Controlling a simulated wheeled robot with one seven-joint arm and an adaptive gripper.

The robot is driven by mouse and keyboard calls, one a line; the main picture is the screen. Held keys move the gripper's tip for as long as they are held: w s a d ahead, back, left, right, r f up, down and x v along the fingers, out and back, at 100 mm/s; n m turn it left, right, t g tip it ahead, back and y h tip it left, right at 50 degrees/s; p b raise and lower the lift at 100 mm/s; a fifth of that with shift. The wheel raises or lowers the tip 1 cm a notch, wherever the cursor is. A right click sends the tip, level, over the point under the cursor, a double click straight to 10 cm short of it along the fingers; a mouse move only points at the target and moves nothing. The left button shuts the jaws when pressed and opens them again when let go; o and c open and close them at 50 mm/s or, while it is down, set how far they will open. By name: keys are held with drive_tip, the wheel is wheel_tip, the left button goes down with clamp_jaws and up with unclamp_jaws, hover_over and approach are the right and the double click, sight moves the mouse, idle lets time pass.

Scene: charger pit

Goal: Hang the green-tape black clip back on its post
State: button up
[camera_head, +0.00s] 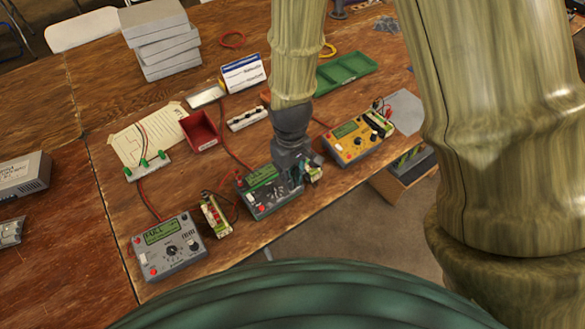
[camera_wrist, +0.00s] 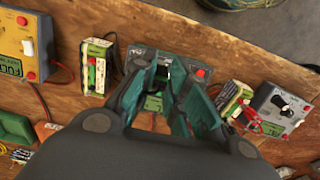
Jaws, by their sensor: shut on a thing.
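My gripper (camera_head: 288,172) is over the middle dark grey charger (camera_head: 262,203), in front of its right part. In the wrist view its teal fingers (camera_wrist: 168,78) are closed around a small dark piece (camera_wrist: 162,71), which looks like the black clip. Its green tape is not clearly readable. The clip is hidden by the fingers in the head view. Whether it touches the charger or a post cannot be told. A white strip with several green upright pieces (camera_head: 147,167) lies at the left. Another strip with dark pieces (camera_head: 247,118) lies behind the middle charger.
A grey charger (camera_head: 168,249) stands front left, and a yellow charger (camera_head: 358,140) stands right. Battery packs stand beside the middle charger, one at left (camera_head: 215,215) and one at right (camera_wrist: 95,66). Red leads cross the table. A red bin (camera_head: 199,132) and green tray (camera_head: 347,70) are farther back.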

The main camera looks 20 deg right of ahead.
drive_tip(key=shift+r, duration=0.15)
wheel_tip(320, 180, up, 4)
drive_tip(key=p, duration=0.3)
drive_tip(key=shift+f+p, duration=0.25)
drive_tip(key=shift+p, duration=0.15)
drive_tip(key=w+p, duration=0.2)
drive_tip(key=w, duration=1)
drive_tip(key=shift+w+a+f+p, duration=0.15)
drive_tip(key=shift+w+a+p, duration=0.05)
drive_tip(key=shift+a+p, duration=0.1)
drive_tip(key=shift+f, duration=0.2)
drive_tip(key=shift+f+b, duration=1.55)
drive_tip(key=shift+f, duration=1.8)
drive_tip(key=shift+f+p, duration=0.2)
drive_tip(key=shift+p, duration=0.15)
